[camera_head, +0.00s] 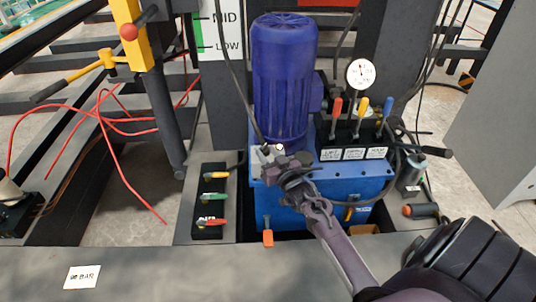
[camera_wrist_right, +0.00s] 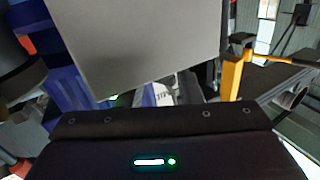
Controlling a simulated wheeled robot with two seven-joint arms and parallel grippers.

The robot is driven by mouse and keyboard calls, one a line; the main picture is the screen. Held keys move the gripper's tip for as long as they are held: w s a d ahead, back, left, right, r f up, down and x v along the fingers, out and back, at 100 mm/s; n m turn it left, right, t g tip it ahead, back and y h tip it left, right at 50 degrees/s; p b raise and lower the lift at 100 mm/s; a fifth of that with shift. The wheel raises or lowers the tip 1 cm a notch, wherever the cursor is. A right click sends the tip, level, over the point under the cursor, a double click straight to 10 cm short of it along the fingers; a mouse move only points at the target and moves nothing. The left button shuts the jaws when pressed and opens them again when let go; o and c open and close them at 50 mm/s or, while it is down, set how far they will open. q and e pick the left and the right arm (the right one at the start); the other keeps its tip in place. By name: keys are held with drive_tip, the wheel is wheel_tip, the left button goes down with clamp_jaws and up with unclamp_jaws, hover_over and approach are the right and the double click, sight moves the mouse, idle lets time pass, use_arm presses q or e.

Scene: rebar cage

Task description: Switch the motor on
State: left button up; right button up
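The motor (camera_head: 285,80) is a dark blue ribbed cylinder standing upright on a lighter blue power unit (camera_head: 330,188). A small grey box (camera_head: 262,156) sits at the foot of the motor, mostly hidden by my right gripper (camera_head: 282,166). The gripper is at this box, in front of the motor; I cannot tell whether it touches. Its fingers are too small and dark to tell open from shut. In the right wrist view a large grey surface (camera_wrist_right: 150,40) fills the upper middle, with blue parts (camera_wrist_right: 58,62) at the left. No switch shows clearly. My left gripper is not in view.
Red, yellow and blue levers (camera_head: 361,108) and a round gauge (camera_head: 361,74) stand right of the motor. A black panel with several coloured handles (camera_head: 209,201) lies to the left. A yellow post (camera_head: 131,35) and red cables (camera_head: 104,120) are further left.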

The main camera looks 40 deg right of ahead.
drive_tip(key=c, duration=0.3)
drive_tip(key=shift+r, duration=0.1)
drive_tip(key=m+h, duration=0.1)
drive_tip(key=h+p, duration=0.1)
drive_tip(key=shift+a+r+m+g+h+p, duration=0.1)
drive_tip(key=shift+a+m+g+h+p, duration=0.2)
drive_tip(key=shift+m, duration=0.1)
drive_tip(key=shift+w+m+g+h, duration=0.1)
drive_tip(key=shift+m+g+h, duration=0.2)
drive_tip(key=shift+m+h, duration=0.5)
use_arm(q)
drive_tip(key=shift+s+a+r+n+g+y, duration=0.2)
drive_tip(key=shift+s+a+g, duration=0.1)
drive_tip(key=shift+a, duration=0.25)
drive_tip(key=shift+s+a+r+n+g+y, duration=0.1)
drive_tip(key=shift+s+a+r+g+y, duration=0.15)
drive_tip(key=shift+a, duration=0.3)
use_arm(e)
drive_tip(key=o, duration=0.9)
drive_tip(key=shift+f, duration=0.2)
drive_tip(key=shift+o, duration=0.2)
